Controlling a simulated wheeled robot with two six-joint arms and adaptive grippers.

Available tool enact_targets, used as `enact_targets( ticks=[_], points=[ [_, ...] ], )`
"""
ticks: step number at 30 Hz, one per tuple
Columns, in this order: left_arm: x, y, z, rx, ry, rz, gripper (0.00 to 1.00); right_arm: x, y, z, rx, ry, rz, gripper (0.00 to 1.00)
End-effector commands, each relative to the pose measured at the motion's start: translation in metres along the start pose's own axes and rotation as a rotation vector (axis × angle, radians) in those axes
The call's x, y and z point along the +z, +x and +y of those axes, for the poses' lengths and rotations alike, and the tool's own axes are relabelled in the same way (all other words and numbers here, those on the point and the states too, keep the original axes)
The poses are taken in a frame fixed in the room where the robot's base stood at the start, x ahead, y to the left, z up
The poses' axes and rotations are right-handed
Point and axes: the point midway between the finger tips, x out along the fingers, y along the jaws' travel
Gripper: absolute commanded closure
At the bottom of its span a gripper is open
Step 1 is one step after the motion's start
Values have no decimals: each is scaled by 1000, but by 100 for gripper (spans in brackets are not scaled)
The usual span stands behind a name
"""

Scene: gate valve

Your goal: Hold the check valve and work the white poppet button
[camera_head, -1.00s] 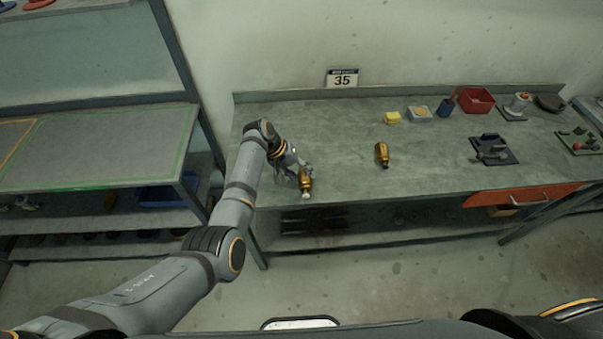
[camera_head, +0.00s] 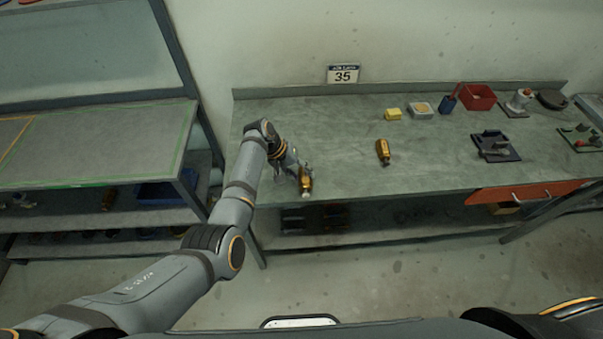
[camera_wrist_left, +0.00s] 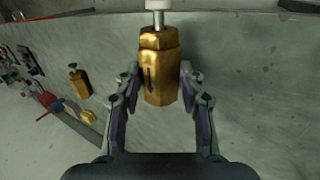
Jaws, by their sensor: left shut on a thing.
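A brass check valve (camera_wrist_left: 160,70) is between the fingers of my left gripper (camera_wrist_left: 160,92), which is shut on its hexagonal body. The white poppet button (camera_wrist_left: 158,5) stands out from the valve's end at the top of the left wrist view. In the head view my left gripper (camera_head: 300,178) holds the valve (camera_head: 305,183) near the front left edge of the bench, with its pale end toward the front. A second brass valve (camera_head: 383,151) lies on the bench to the right; it also shows in the left wrist view (camera_wrist_left: 79,83). My right gripper is not in view.
The green-grey bench (camera_head: 340,165) is clear around the second valve. A yellow block (camera_head: 393,114), a red bin (camera_head: 478,97) and a dark fixture (camera_head: 495,147) stand toward the back and right. A shelf unit (camera_head: 90,145) stands at the left.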

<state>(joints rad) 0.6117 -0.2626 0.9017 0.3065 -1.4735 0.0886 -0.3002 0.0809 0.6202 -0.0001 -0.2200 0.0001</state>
Motion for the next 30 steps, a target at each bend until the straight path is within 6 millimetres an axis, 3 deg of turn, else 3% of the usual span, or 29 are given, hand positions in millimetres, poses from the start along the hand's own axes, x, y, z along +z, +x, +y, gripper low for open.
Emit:
enact_targets(
  ticks=[30],
  points=[
    [-1,17,-10,1,1,2,99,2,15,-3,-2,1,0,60]
  ],
)
